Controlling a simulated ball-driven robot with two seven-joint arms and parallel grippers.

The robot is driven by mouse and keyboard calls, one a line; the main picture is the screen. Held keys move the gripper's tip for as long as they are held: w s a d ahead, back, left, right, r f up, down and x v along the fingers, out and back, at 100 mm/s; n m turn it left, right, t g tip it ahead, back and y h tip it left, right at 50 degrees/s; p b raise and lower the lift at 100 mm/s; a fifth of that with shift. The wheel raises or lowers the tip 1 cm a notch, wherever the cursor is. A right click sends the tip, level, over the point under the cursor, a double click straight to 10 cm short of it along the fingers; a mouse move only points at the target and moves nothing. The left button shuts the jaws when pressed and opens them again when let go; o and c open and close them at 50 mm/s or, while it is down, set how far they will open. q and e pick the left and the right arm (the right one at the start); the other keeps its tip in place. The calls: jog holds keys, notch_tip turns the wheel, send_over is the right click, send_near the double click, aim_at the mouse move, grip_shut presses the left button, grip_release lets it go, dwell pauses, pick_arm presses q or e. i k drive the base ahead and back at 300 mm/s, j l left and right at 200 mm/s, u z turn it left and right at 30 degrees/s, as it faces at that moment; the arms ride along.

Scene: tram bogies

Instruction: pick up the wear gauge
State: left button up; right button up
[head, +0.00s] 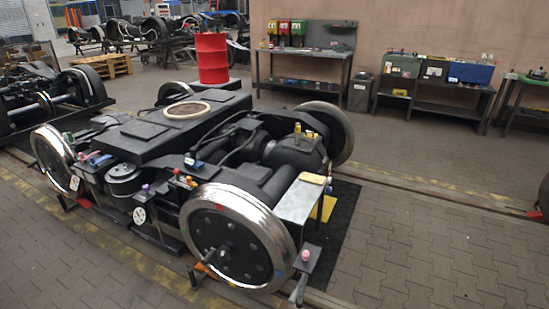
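I cannot make out for sure which thing is the wear gauge; several small objects on and around the bogie are too small to tell. A tram bogie (160,130) with bright steel wheels fills the middle of the head view. A grey plate (298,202) beside its near right wheel (238,237) bears a flat tan-yellow object (312,178). A small upright yellow object (297,132) stands on the bogie's dark housing. A pink round object (306,255) sits on a small stand in front of the right wheel. Neither of my grippers is in view.
A red drum (212,58) stands behind the bogie. Workbenches (305,70) with bins and boxes line the back wall. Another bogie (45,100) is at the left. Rails run along the floor. The paved floor (430,250) at the right is clear.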

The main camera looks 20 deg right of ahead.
aim_at(193, 162)
jog(key=u, duration=0.85)
jog(key=i+u, duration=0.3)
jog(key=i, duration=1.2)
jog(key=i+j, duration=0.1)
jog(key=i, duration=2.55)
jog(key=i+z, duration=0.15)
jog(key=z, duration=0.25)
jog(key=i+z, duration=0.1)
jog(key=z, duration=0.3)
jog(key=i+j+z, duration=0.1)
jog(key=z, duration=0.3)
jog(key=i+j+z, duration=0.1)
jog(key=z, duration=0.3)
jog(key=i+j+z, duration=0.1)
jog(key=z, duration=0.3)
jog(key=k+j, duration=0.05)
jog(key=j, duration=0.05)
